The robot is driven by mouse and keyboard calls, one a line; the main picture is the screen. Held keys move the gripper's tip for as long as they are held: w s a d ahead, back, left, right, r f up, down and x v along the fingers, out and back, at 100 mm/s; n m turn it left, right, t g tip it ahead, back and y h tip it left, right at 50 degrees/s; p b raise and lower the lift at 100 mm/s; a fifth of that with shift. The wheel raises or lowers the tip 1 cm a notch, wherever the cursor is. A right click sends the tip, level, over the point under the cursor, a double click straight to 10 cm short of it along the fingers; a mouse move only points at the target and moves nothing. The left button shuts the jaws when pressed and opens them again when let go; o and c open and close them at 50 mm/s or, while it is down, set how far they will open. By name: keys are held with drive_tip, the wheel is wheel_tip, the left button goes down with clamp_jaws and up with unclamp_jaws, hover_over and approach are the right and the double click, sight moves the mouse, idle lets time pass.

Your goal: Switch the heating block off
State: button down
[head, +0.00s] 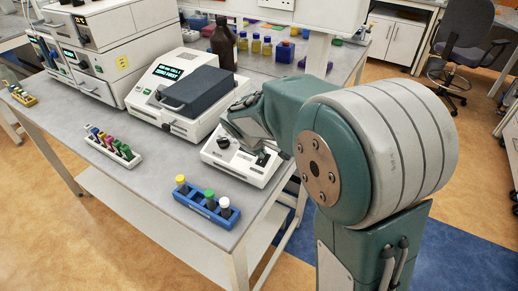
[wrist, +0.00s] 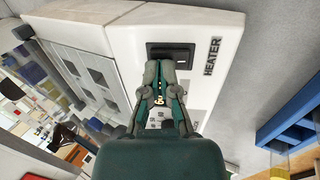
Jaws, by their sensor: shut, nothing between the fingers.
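In the head view, my arm largely hides the gripper.
A white instrument with a lit display (head: 172,72) stands just left of the block. A blue rack of capped vials (head: 205,206) is in front, and another vial rack (head: 112,148) is farther left. A brown bottle (head: 223,43) stands behind.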

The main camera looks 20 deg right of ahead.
drive_tip(key=shift+s+f, duration=0.1)
drive_tip(key=shift+f, duration=0.05)
idle(0.5)
drive_tip(key=shift+s+a, duration=0.45)
drive_tip(key=shift+a, duration=0.05)
drive_tip(key=v, duration=1.3)
drive_tip(key=shift+a+r, duration=0.2)
drive_tip(key=shift+r, duration=0.15)
drive_tip(key=shift+w+d+r, duration=0.25)
drive_tip(key=shift+d+r, duration=0.05)
drive_tip(key=shift+d, duration=0.4)
